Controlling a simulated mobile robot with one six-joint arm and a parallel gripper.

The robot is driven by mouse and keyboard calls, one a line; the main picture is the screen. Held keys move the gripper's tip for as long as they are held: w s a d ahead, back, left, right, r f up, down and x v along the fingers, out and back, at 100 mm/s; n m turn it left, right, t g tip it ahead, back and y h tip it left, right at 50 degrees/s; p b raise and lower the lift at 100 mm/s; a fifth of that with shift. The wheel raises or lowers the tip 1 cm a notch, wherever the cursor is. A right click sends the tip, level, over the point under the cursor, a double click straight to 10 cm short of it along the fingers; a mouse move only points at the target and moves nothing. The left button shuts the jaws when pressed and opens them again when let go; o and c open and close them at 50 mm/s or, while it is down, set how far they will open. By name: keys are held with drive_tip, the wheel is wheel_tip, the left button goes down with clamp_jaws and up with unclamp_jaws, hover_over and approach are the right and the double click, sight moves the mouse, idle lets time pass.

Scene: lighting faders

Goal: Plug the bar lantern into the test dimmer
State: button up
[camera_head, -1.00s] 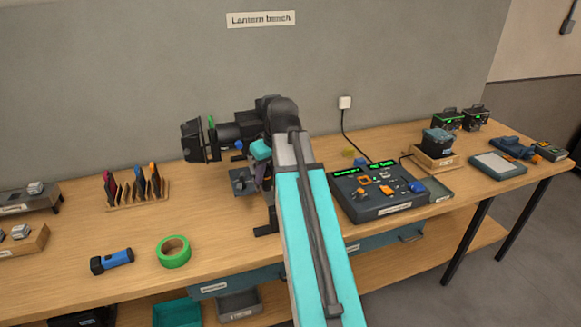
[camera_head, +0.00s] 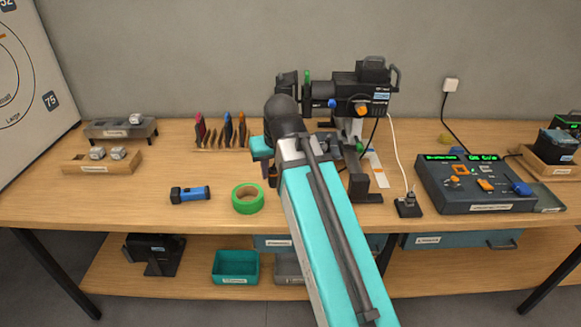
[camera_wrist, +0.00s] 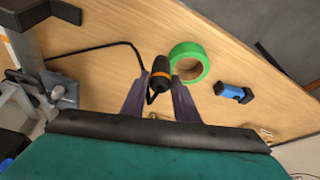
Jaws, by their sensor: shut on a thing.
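The black lantern (camera_head: 350,92) sits on a stand in the middle of the bench. The dimmer console (camera_head: 475,182), dark with green displays and orange and blue parts, is on the right. In the wrist view my gripper (camera_wrist: 160,98) is shut on a black plug (camera_wrist: 161,68) with an orange ring. A black cable loops from it toward the stand at left. The plug is over the bench, near the green tape. The dimmer's socket cannot be made out.
A green tape roll (camera_head: 248,198) and a blue torch (camera_head: 190,193) lie left of my arm. A small black block (camera_head: 408,205) with a white cable stands between lantern and console. A rack of coloured pieces (camera_head: 220,135) is behind. The bench's left front is clear.

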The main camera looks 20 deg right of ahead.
drive_tip(key=shift+a+f+b, duration=0.35)
drive_tip(key=shift+a+f, duration=0.35)
drive_tip(key=shift+a, duration=0.05)
drive_tip(key=shift+a, duration=0.15)
